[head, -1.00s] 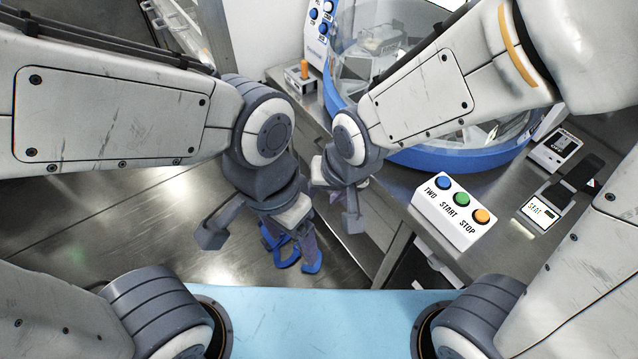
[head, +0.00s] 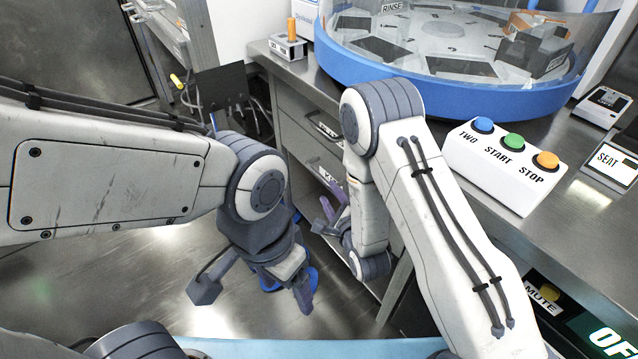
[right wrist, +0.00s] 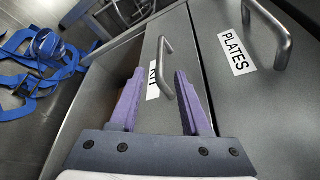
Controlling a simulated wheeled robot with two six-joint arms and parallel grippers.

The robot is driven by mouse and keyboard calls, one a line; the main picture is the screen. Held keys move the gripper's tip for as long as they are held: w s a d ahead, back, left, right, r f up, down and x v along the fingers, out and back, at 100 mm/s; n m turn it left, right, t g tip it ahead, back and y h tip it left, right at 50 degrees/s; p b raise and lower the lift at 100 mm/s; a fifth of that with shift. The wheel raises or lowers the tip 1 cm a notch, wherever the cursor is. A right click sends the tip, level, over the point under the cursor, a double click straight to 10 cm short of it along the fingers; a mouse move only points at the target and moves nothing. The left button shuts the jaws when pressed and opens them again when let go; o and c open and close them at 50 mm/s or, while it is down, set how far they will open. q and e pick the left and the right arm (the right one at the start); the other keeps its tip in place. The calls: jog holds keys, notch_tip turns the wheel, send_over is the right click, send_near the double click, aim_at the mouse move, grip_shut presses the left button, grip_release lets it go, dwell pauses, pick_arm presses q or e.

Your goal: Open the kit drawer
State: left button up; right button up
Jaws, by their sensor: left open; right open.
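The kit drawer (right wrist: 190,62) has a grey metal front, a bar handle (right wrist: 165,55) and a KIT label (right wrist: 152,82). In the head view its label (head: 325,174) shows low on the cabinet's side, partly hidden by my right gripper. The drawer looks shut. My right gripper (right wrist: 160,78) is open in front of the drawer. In the right wrist view the handle shows between its two purple fingers; I cannot tell whether they touch it. My left gripper (head: 254,292) is open and empty, low over the floor.
The PLATES drawer (right wrist: 225,80), with its own handle, adjoins the kit drawer. Blue straps (right wrist: 35,60) lie on the floor. A button box (head: 505,165) and a blue-rimmed round machine (head: 440,100) stand on the bench above. A cart (head: 165,50) stands at the back left.

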aim_at(320, 179)
jog(key=b+x, duration=0.1)
jog(key=x, duration=0.8)
jog(key=shift+w+b, duration=0.25)
jog(key=shift+b, duration=0.15)
grip_shut()
jog(key=shift+a, duration=0.1)
dwell(0.8)
